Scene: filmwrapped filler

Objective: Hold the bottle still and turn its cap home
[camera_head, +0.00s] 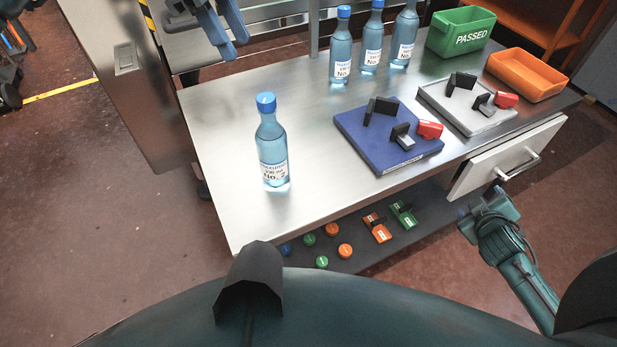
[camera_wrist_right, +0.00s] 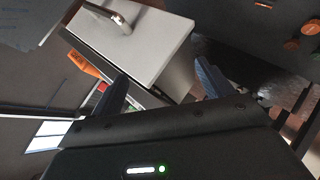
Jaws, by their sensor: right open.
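A clear blue bottle (camera_head: 271,141) labelled "No. 2" stands upright on the steel table. A blue cap (camera_head: 266,102) sits on its neck; I cannot tell how tight it is. Three similar blue-capped bottles (camera_head: 341,52), (camera_head: 372,42), (camera_head: 404,38) stand upright at the table's back. My left gripper (camera_head: 235,47) is at the top left, beyond the table's back edge, its two fingers apart with nothing between them. My right gripper (camera_head: 487,204) is off the table's front right, near the drawer; in the right wrist view (camera_wrist_right: 163,85) its fingers are wide apart and empty.
A blue fixture (camera_head: 375,158) and a grey fixture (camera_head: 470,118), with black jaws and red handles, sit right of the bottle. A green "PASSED" bin (camera_head: 460,30) and an orange tray (camera_head: 525,75) stand behind. A white drawer (camera_head: 508,158) is open. Loose caps lie on the lower shelf.

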